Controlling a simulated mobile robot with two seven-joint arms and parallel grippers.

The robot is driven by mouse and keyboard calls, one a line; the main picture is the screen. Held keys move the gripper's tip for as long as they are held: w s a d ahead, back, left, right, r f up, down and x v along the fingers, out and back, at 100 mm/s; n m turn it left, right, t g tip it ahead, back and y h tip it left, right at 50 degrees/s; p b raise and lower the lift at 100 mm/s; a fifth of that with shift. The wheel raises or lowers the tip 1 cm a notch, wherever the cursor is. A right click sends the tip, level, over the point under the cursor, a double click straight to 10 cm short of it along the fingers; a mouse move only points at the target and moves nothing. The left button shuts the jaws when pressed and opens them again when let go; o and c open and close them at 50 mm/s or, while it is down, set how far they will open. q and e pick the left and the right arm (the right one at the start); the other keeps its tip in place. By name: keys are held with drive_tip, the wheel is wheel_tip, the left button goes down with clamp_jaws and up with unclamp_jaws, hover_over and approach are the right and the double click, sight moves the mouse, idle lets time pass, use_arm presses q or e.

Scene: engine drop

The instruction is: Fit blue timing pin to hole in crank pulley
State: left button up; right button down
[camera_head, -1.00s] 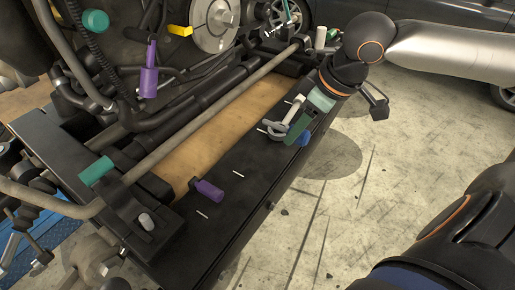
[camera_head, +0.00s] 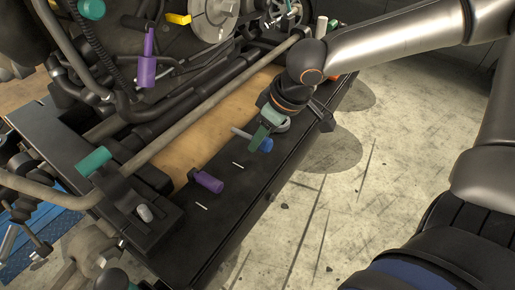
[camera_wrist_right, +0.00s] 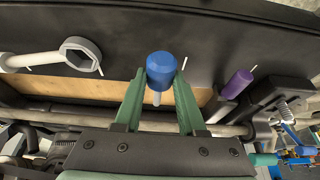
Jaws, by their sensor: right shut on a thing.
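The blue timing pin has a blue knob (camera_head: 266,145) and a thin grey shaft (camera_head: 239,132). My right gripper (camera_head: 262,133), with green fingers, is shut on it over the black beam in front of the engine. In the right wrist view the pin (camera_wrist_right: 161,72) shows between the fingertips (camera_wrist_right: 158,90), its shaft pointing back between them. Its height above the beam is hard to tell. The crank pulley (camera_head: 213,20), a silver disc, is at the top, beyond and left of the gripper, cut by the picture edge. No pin hole is clear. My left gripper is out of view.
A ring wrench (camera_wrist_right: 80,57) lies on the beam, mostly hidden by my gripper in the head view. A purple pin (camera_head: 208,181) lies on the beam; another (camera_head: 147,68) sticks out of the engine. A long pipe (camera_head: 215,95) runs between gripper and engine.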

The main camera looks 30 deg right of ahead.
drive_tip(key=x, duration=0.2)
drive_tip(key=shift+s+a+f, duration=0.1)
drive_tip(key=shift+a+f, duration=0.1)
drive_tip(key=shift+f, duration=0.75)
drive_tip(key=shift+f, duration=0.15)
drive_tip(key=c, duration=0.5)
unclamp_jaws()
drive_tip(key=shift+b, duration=0.35)
drive_tip(key=p+v, duration=0.3)
drive_tip(key=v, duration=0.9)
drive_tip(key=shift+s+a+r, duration=0.15)
drive_tip(key=shift+a+r, duration=0.1)
